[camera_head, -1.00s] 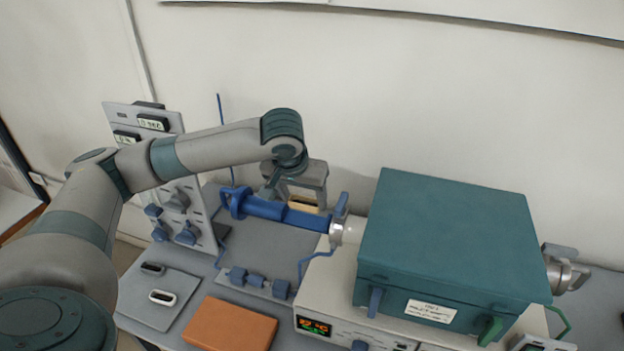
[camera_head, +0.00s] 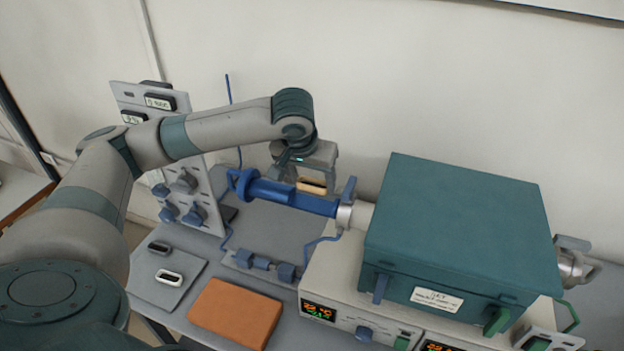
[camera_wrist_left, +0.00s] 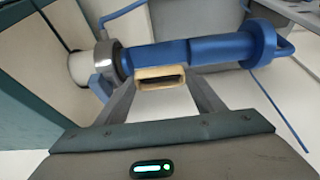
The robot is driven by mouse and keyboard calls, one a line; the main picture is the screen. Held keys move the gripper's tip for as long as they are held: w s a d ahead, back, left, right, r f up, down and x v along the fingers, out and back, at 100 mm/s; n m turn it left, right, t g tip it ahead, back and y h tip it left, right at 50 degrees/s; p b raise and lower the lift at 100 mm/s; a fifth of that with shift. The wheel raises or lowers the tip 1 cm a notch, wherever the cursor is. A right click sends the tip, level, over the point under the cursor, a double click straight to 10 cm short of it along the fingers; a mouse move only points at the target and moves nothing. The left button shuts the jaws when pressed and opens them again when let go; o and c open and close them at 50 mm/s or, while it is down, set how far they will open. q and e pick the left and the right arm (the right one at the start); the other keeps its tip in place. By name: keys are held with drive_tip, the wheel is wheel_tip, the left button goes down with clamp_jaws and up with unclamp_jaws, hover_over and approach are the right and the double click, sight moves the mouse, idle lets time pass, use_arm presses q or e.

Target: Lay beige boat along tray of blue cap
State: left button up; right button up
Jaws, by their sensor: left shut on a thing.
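My left gripper (camera_head: 312,181) is shut on the beige boat (camera_head: 312,186), which shows as a small pale trough with a dark inside in the left wrist view (camera_wrist_left: 161,77). The blue cap (camera_head: 245,184) has a long blue tray (camera_head: 300,198) reaching right to a metal collar at the furnace tube. In the head view the boat is just behind and above the tray. In the wrist view it overlaps the tray's edge (camera_wrist_left: 158,55); I cannot tell whether they touch. My right gripper is out of view.
The green furnace box (camera_head: 460,225) stands right of the tray on a white controller. A grey mat at front left holds a white boat (camera_head: 168,277) and a dark boat (camera_head: 157,247). An orange slab (camera_head: 235,313) lies nearby. A grey panel (camera_head: 180,190) stands at left.

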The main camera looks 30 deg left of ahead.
sight(311, 190)
use_arm(q)
drive_tip(key=shift+f+b, duration=1.65)
drive_tip(key=shift+b, duration=0.3)
drive_tip(key=shift+f, duration=0.8)
drive_tip(key=o, duration=1.1)
drive_tip(key=shift+o, duration=0.2)
drive_tip(key=shift+w+r, duration=0.1)
drive_tip(key=shift+r, duration=0.3)
drive_tip(key=b+v, duration=0.2)
drive_tip(key=v, duration=1.4)
drive_tip(key=shift+s+r, duration=0.15)
drive_tip(key=shift+s, duration=0.3)
